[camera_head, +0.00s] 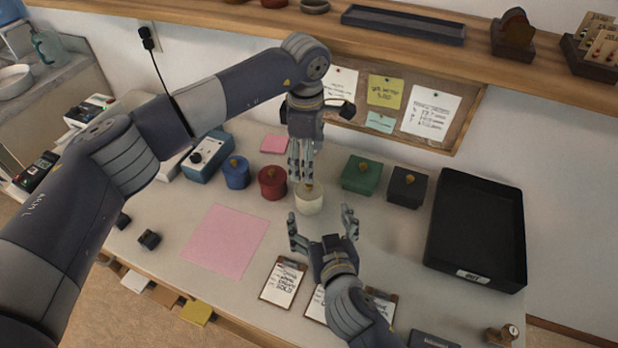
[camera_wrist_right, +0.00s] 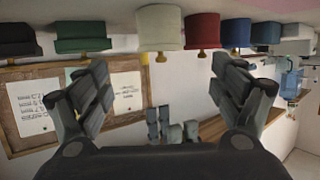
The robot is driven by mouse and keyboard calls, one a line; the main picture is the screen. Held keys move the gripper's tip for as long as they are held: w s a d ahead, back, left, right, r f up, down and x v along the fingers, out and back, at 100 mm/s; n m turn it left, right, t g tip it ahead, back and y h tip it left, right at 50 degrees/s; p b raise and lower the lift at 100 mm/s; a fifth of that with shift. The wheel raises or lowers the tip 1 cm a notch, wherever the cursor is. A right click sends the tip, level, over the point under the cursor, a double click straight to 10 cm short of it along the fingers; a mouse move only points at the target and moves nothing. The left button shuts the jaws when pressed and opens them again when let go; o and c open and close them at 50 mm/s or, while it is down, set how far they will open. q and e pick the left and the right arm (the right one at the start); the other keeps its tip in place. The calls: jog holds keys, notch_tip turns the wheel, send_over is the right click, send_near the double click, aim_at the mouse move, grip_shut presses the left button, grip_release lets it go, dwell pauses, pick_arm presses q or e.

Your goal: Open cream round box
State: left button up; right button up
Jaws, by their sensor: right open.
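The cream round box (camera_head: 309,203) stands upright on the table, with a small gold knob on its lid. It also shows upside down in the right wrist view (camera_wrist_right: 160,30), its lid in place. My left gripper (camera_head: 301,176) points down just behind and above the box; its fingers look close together, and whether they grip the knob is unclear. Left fingers also show low in the right wrist view (camera_wrist_right: 170,130). My right gripper (camera_head: 322,222) is open in front of the box, its fingers spread to either side and apart from it.
A red round box (camera_head: 272,183) and a blue one (camera_head: 236,173) stand left of the cream box. Green (camera_head: 361,175) and black (camera_head: 407,188) boxes stand right. A black tray (camera_head: 440,235) lies far right. A pink sheet (camera_head: 226,241) lies flat; clipboards (camera_head: 283,282) lie in front.

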jog(key=shift+w+a+f, duration=0.1)
jog(key=shift+w+a, duration=0.05)
jog(key=shift+w, duration=0.4)
pick_arm(q)
jog(key=shift+s+r, duration=0.1)
pick_arm(e)
jog(key=x, duration=0.9)
jog(key=shift+w+f, duration=0.1)
jog(key=shift+w, duration=0.05)
jog(key=c, duration=1.6)
pick_arm(q)
jog(key=o, duration=0.3)
pick_arm(e)
jog(key=shift+c, duration=0.2)
pick_arm(q)
jog(key=shift+o, duration=0.6)
jog(key=shift+s+a+f+n+h, duration=0.2)
jog(key=shift+f+n+h, duration=0.1)
jog(key=shift+n, duration=0.3)
jog(key=n+t+h, duration=0.1)
jog(key=n+h, duration=0.2)
jog(key=n, duration=0.3)
send_near(306, 185)
jog(key=x, duration=0.9)
jog(key=shift+f, duration=0.1)
